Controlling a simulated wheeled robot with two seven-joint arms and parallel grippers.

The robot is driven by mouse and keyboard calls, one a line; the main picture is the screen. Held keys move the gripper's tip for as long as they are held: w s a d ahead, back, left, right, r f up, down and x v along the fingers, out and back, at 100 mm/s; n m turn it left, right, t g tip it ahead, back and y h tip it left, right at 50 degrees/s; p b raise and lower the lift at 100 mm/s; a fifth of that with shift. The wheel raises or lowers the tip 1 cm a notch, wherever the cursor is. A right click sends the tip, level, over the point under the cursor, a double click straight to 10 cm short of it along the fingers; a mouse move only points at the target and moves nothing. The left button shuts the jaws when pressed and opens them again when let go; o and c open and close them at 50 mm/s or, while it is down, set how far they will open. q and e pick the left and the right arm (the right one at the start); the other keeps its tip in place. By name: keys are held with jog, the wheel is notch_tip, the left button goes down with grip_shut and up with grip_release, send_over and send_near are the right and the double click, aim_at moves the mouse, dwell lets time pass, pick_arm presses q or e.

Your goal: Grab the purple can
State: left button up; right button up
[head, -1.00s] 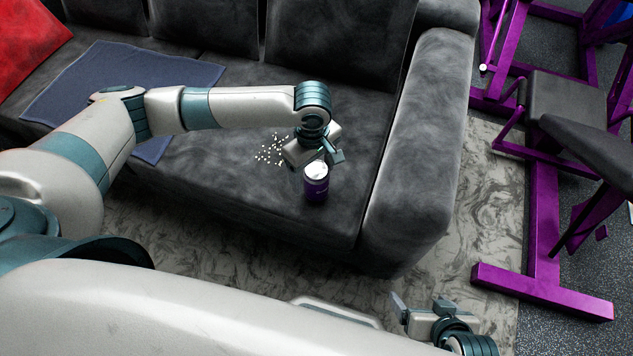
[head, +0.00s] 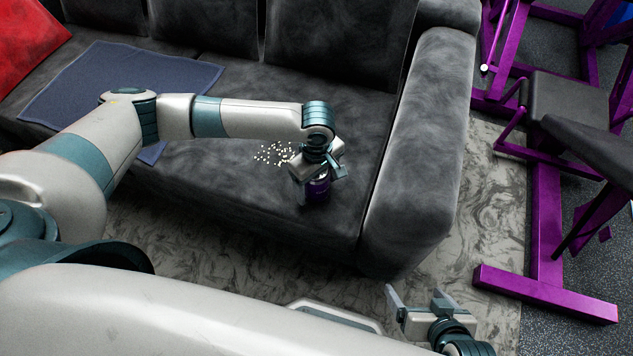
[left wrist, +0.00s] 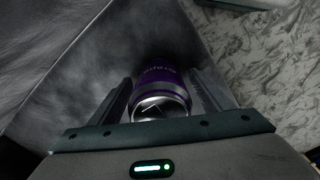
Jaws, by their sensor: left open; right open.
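The purple can (head: 318,194) stands upright on the grey sofa seat near its front edge, close to the right armrest. My left gripper (head: 317,184) is over the can and hides most of its top in the head view. In the left wrist view the can (left wrist: 160,82) lies between the two open fingers (left wrist: 160,97), with its silver top towards the camera. A small gap shows on each side, more clearly at the right. My right gripper (head: 415,297) is open and empty, low at the bottom right, away from the sofa.
The grey sofa (head: 250,205) has a thick right armrest (head: 425,130). Scattered popcorn-like bits (head: 270,153) lie beside my left gripper. A blue cloth (head: 75,85) and red cushion (head: 30,38) are at the left. Purple gym equipment (head: 545,220) stands at the right.

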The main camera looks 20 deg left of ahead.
pick_arm(q)
jog(key=shift+f, duration=0.35)
pick_arm(e)
jog(key=shift+s+a+r, duration=0.15)
jog(key=shift+s+a, duration=0.1)
jog(key=shift+s, duration=0.05)
pick_arm(q)
jog(key=shift+c, duration=0.3)
pick_arm(e)
jog(key=shift+w+d, duration=0.1)
jog(key=shift+d, duration=0.05)
pick_arm(q)
jog(key=c, duration=1)
jog(key=shift+c, duration=0.2)
pick_arm(e)
jog(key=shift+w, duration=0.25)
